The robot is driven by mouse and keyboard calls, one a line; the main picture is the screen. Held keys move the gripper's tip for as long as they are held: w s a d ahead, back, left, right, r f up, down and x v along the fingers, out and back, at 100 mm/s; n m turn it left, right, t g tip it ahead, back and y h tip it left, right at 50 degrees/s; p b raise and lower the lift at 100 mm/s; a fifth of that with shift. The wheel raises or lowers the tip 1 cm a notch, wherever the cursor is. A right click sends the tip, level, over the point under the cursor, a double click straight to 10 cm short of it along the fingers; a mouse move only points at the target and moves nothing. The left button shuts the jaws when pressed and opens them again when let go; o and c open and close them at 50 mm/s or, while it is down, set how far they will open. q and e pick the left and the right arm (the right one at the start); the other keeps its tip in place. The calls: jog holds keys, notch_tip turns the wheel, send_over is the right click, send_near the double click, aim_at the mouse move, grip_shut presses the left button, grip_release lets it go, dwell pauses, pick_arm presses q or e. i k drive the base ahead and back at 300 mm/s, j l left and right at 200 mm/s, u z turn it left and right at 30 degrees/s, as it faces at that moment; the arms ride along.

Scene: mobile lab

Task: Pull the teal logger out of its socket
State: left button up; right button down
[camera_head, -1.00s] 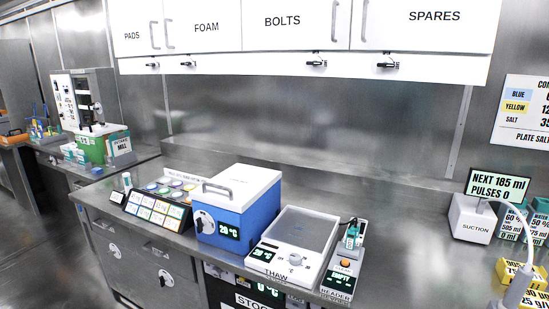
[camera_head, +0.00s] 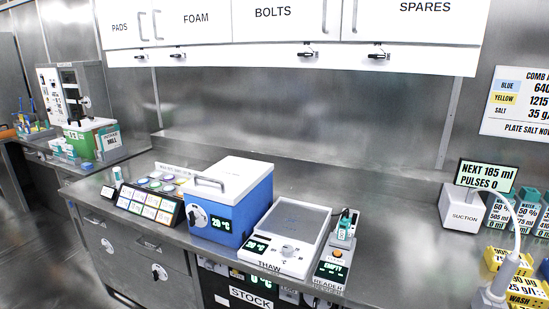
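A small teal logger (camera_head: 343,231) stands upright at the back end of the reader (camera_head: 330,276), with a dark piece at its top. The reader is a narrow white unit with an orange button and a dark display that says EMPTY. How deep the logger sits in a socket is too small to tell. Neither of my grippers shows in the head view.
The thaw plate (camera_head: 302,223) stands close on the reader's left, then a blue box with a white lid (camera_head: 231,201). The steel counter (camera_head: 400,235) is clear right of the reader, up to the suction unit (camera_head: 461,207). Yellow boxes (camera_head: 508,263) stand at far right.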

aim_at(342, 228)
jog(key=i+j+z, duration=0.2)
jog(key=i+j, duration=0.15)
jog(key=j, duration=0.25)
jog(key=i+j+z, duration=0.1)
jog(key=j, duration=0.2)
jog(key=i+j+z, duration=0.1)
jog(key=i+j, duration=0.1)
jog(key=j, duration=0.1)
